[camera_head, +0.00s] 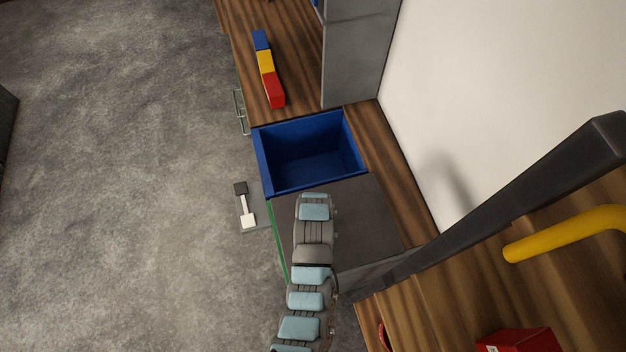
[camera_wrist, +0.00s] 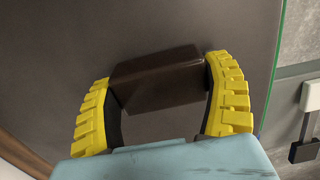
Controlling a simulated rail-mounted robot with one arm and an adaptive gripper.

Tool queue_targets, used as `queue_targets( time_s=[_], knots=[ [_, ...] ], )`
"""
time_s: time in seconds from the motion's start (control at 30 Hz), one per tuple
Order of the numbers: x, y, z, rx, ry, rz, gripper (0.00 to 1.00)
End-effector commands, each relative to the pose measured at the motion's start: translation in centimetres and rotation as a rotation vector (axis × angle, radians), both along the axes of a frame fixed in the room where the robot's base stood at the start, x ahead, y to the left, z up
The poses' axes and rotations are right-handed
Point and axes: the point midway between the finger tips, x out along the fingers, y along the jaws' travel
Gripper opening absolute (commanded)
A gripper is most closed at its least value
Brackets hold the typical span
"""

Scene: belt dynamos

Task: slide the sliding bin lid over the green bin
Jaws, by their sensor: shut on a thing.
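The sliding bin lid (camera_head: 362,215) is a flat dark grey panel in the head view. It lies just below the open blue bin (camera_head: 262,160) and covers the green bin (camera_head: 278,240), of which only a thin green edge shows along the lid's left side. In the wrist view the lid (camera_wrist: 50,60) fills most of the picture, with the green edge (camera_wrist: 277,70) at right. My gripper (camera_wrist: 160,82) has its yellow fingers shut on the lid's dark brown block handle (camera_wrist: 158,78). In the head view my arm hides the handle and fingers.
A black-and-white switch piece (camera_head: 245,206) sits left of the bins. A row of blue, yellow and red blocks (camera_head: 267,68) lies on the wooden counter above. A grey cabinet (camera_head: 355,50) and dark beam (camera_head: 500,205) stand at right.

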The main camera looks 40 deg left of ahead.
Motion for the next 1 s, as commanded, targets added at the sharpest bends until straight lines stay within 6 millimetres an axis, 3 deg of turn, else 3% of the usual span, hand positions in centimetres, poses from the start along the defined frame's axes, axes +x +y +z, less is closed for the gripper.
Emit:
queue_targets(
  time_s=[0.3, 0.33, 0.4, 0.77, 1.0],
  knots=[
    [-0.1, -0.3, -0.2, -0.006, 0.004, -0.001, 0.42],
    [-0.1, -0.3, -0.2, -0.007, 0.005, -0.002, 0.89],
    [-0.1, -0.3, -0.2, -0.006, 0.003, -0.002, 1.00],
    [0.0, -0.1, 0.5, 0.000, 0.000, -0.001, 1.00],
    [0.1, -0.1, 3.1, 0.001, -0.002, 0.000, 1.00]
  ],
)
